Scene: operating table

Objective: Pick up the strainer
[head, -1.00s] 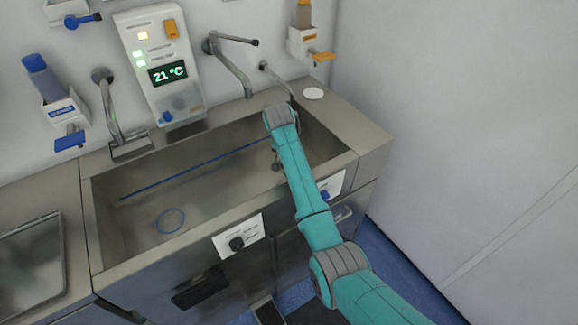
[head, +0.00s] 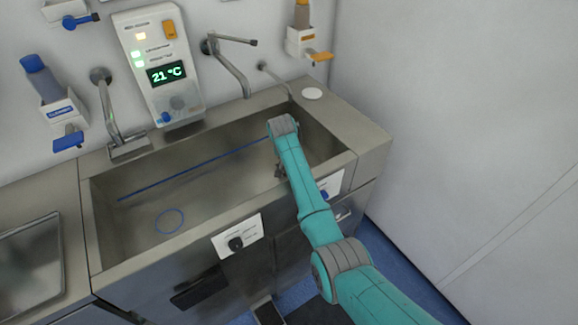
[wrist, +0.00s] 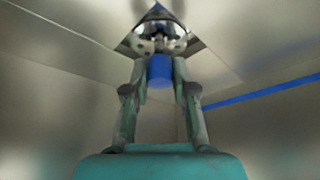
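My gripper (wrist: 160,68) points down into the sink basin in the wrist view. A blue cylinder (wrist: 160,72), which looks like the strainer's knob, sits between its two fingertips. The fingertips lie close along both sides of it; whether they press on it is unclear. In the head view my gripper (head: 279,171) is small and dark inside the right end of the basin, partly hidden by my arm. The strainer cannot be made out there.
The steel sink (head: 105,232) has raised walls close around my gripper. A blue line (head: 190,171) and a blue ring (head: 170,221) mark the basin. Taps (head: 232,72) and a control panel (head: 160,65) stand behind. A white disc (head: 312,94) lies on the right ledge.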

